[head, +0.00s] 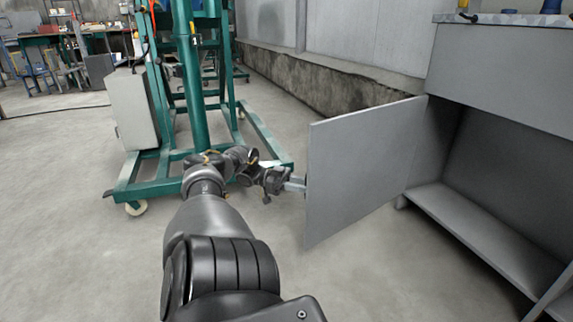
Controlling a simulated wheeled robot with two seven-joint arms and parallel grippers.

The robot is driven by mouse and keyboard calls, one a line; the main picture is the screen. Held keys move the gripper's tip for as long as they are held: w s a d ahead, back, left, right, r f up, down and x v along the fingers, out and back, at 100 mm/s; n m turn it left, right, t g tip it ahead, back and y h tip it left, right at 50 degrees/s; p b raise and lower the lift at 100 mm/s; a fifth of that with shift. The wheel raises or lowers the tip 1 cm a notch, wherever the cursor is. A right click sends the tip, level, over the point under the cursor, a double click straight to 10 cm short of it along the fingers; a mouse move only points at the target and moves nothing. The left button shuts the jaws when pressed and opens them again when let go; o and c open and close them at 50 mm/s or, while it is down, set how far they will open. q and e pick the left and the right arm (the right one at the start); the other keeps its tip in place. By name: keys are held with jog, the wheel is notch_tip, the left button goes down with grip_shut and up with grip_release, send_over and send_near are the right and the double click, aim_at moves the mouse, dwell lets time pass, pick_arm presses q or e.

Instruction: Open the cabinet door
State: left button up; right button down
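The grey cabinet door (362,165) stands swung wide open, its right edge by the cabinet (490,55) and its free edge toward the left. The cabinet's dark inside and lower shelf show at the right. My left gripper (294,184) is at the door's free left edge, about mid-height, with its light fingertips at or very near that edge. Whether the fingers are open or shut on something there is too small to tell. No handle shows clearly. My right gripper is out of view.
A green wheeled lift frame (195,90) with a grey box (133,108) stands behind my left arm, its base close to the gripper. A low concrete wall (310,80) runs behind the door. The floor below the door is clear.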

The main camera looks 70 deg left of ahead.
pick_arm(q)
jog(key=v, duration=0.9)
jog(key=shift+b, duration=0.4)
